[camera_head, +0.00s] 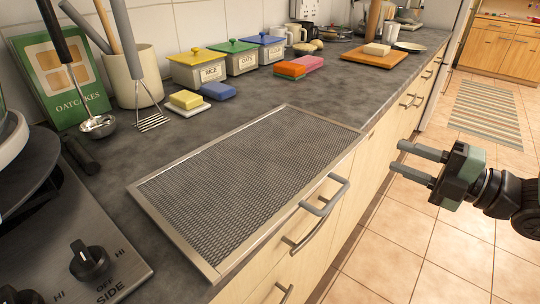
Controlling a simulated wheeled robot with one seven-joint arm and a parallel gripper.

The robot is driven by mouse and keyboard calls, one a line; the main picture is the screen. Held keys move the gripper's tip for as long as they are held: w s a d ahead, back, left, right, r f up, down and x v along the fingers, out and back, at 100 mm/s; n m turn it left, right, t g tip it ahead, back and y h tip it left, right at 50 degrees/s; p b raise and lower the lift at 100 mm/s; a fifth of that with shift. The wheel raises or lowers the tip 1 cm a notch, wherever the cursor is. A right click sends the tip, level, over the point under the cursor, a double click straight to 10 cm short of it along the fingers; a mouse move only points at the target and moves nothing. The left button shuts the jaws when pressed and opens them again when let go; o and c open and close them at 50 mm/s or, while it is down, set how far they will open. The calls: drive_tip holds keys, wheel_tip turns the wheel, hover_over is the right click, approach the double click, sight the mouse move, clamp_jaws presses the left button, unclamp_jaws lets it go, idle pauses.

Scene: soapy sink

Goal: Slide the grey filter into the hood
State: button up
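The grey filter (250,180), a flat mesh panel in a light metal frame, lies flat on the dark worktop, its long front side along the counter's front edge. A grey bar handle (327,197) shows at that front side; I cannot tell whether it belongs to the filter or to a drawer. My gripper (398,157) is at the right, over the floor in front of the counter. Its two fingers point left toward the filter, apart from each other, with nothing between them. It does not touch the filter. The hood is not in view.
A hob with a black knob (89,260) is at the lower left. Behind the filter are a utensil crock (135,85), a green oatcakes box (62,75), canisters (198,70) and sponges (186,99). A wooden board (376,56) lies farther right. Floor beside the counter is clear.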

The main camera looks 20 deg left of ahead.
drive_tip(key=p+x, duration=0.1)
drive_tip(key=x, duration=0.6)
drive_tip(key=shift+a+r, duration=0.3)
drive_tip(key=shift+a, duration=0.1)
drive_tip(key=shift+w, duration=0.1)
clamp_jaws()
